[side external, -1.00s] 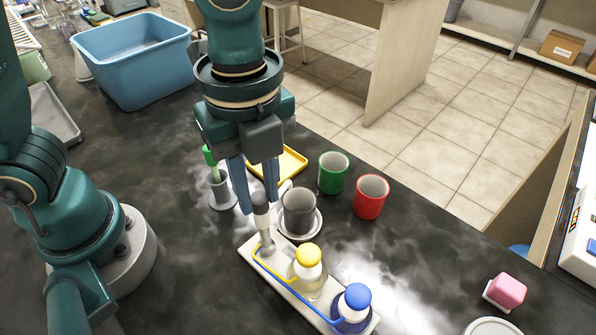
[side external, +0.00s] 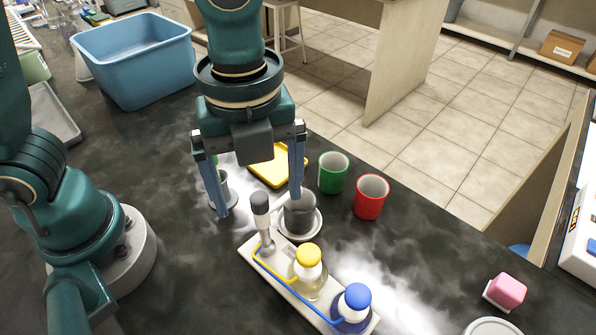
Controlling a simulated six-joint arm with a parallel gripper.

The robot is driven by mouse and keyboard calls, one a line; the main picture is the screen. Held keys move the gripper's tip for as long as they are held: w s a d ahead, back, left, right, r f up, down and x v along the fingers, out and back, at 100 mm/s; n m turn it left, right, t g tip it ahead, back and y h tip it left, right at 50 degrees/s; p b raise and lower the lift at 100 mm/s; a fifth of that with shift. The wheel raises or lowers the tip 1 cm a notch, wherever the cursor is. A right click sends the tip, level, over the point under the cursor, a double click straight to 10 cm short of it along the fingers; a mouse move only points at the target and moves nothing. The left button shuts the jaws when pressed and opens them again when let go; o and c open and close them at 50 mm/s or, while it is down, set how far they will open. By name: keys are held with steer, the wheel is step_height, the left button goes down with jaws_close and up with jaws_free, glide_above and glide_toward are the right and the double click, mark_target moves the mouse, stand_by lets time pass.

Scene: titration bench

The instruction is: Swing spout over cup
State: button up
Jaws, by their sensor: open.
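A post with a rounded dark-and-white top (side external: 261,205) stands at the far left end of a white base plate (side external: 318,313); it seems to be the spout unit. Which way a spout points cannot be made out. A grey cup (side external: 299,216) stands upright on a white saucer (side external: 317,229), just right of the post and apart from it. My gripper (side external: 259,204) points down, open and empty, its blue fingers wide apart. In the picture one finger is left of the post top and the other overlaps the grey cup's rim.
Yellow-capped (side external: 308,256) and blue-capped (side external: 357,297) flasks stand on the plate, with tubes running along it. Green (side external: 333,175) and red (side external: 370,198) cups stand beyond the grey cup. A yellow tray (side external: 270,172) lies behind my gripper. A pink block (side external: 507,291) is at right.

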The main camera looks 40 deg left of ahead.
steer(key=shift+r, duration=3.5)
steer(key=s+a+f+n+t, duration=0.1)
steer(key=a+n, duration=0.5)
steer(key=n, duration=0.6)
steer(key=s+a+f+n+t, duration=0.1)
steer(key=a+n+t, duration=0.3)
steer(key=n, duration=0.8)
steer(key=shift+s+a+f+t, duration=0.25)
steer(key=shift+a+f, duration=0.35)
steer(key=shift+a, duration=0.65)
